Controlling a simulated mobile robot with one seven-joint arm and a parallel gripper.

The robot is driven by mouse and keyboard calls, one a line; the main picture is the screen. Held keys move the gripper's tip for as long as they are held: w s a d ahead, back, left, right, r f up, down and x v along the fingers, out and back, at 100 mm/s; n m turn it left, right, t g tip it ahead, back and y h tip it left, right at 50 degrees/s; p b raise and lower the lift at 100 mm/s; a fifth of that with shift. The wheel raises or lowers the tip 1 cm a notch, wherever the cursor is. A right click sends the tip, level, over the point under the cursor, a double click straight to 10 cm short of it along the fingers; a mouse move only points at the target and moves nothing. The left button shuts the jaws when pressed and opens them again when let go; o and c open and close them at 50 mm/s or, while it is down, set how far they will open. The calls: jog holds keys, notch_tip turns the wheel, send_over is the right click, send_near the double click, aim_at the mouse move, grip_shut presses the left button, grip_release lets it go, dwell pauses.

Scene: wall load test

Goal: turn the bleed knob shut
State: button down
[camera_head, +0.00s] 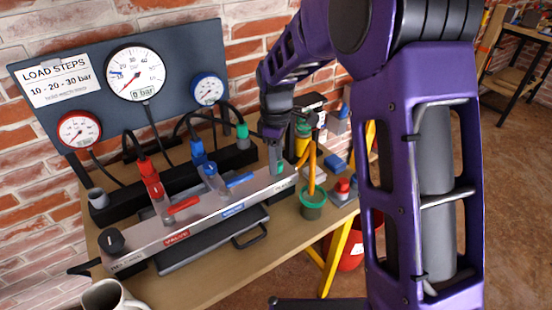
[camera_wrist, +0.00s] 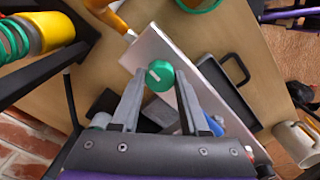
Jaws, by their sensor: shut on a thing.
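The green bleed knob (camera_wrist: 159,75) with a pale pointer mark sits on the silver manifold near its right end in the head view. In the wrist view it lies between the two fingertips of my gripper (camera_wrist: 160,78). My gripper is shut on it from its sides. In the head view my gripper (camera_head: 277,158) reaches down to the right end of the manifold (camera_head: 205,226), and only a bit of green shows beside the fingers. The large gauge (camera_head: 135,73) has a plate reading 0 bar. The exact turn of the knob is hard to read.
Red (camera_head: 182,205) and blue (camera_head: 240,180) valve levers and a black knob (camera_head: 112,240) stand along the manifold. Hoses rise behind it to the gauge panel (camera_head: 187,68). A green cup (camera_head: 313,205) stands right; a mug (camera_head: 108,296) stands front left. A dark tray lies in front.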

jog(key=m+p, duration=0.1)
jog(key=m, duration=0.3)
jog(key=shift+r, duration=0.1)
jog(key=m+p, duration=0.1)
jog(key=m, duration=0.3)
jog(key=shift+m+p, duration=0.3)
jog(key=m+p, duration=0.1)
jog(key=m, duration=0.3)
jog(key=shift+m, duration=0.3)
jog(key=shift+m+p, duration=0.45)
jog(key=shift+m, duration=1.35)
jog(key=shift+c, duration=2.1)
grip_release()
